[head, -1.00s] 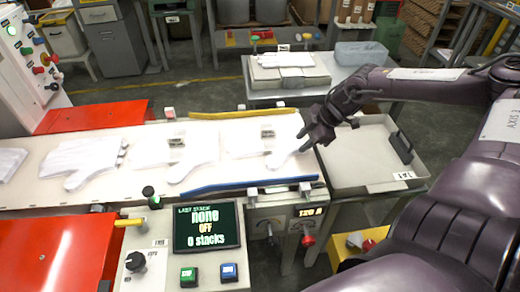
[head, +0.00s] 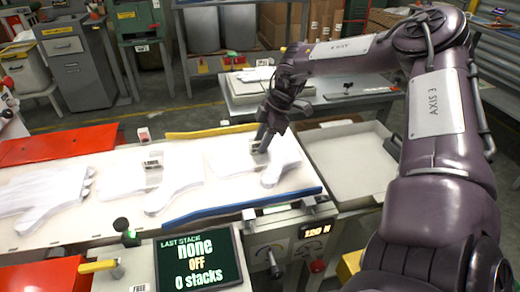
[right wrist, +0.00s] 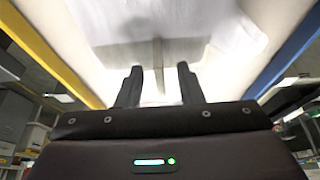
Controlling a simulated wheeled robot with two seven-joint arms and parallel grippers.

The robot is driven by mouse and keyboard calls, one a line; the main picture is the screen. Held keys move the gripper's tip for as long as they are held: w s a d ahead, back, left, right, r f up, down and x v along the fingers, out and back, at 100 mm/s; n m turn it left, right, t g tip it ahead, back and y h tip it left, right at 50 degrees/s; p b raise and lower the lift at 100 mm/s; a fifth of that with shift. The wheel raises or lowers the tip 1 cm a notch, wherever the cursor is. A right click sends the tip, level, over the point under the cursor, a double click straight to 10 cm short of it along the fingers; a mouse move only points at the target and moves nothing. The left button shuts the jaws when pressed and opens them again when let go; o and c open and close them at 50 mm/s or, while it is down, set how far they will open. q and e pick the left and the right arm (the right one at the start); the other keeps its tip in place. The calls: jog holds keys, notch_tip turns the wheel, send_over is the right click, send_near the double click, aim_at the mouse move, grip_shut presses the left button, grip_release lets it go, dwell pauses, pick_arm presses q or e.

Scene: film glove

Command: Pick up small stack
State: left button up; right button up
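Flat white glove-shaped stacks lie on the pale belt. The rightmost stack (head: 283,168) is under my right gripper (head: 261,146), which points down at its upper part. In the right wrist view the two dark fingers of my right gripper (right wrist: 159,80) are apart. A thin grey upright piece (right wrist: 158,55) shows between them against the white stack (right wrist: 205,45); I cannot tell if the fingers touch it. A middle stack (head: 170,187) and a left stack (head: 45,195) lie further left, and a small tag block (head: 153,160) stands by the middle one. My left gripper is not in view.
A yellow rail (head: 210,131) and a blue rail (head: 240,207) run along the belt's edges. A shallow grey tray (head: 350,165) right of the belt looks empty. A back table (head: 300,118) stands behind.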

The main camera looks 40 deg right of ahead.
jog(key=shift+x, duration=0.75)
grip_shut()
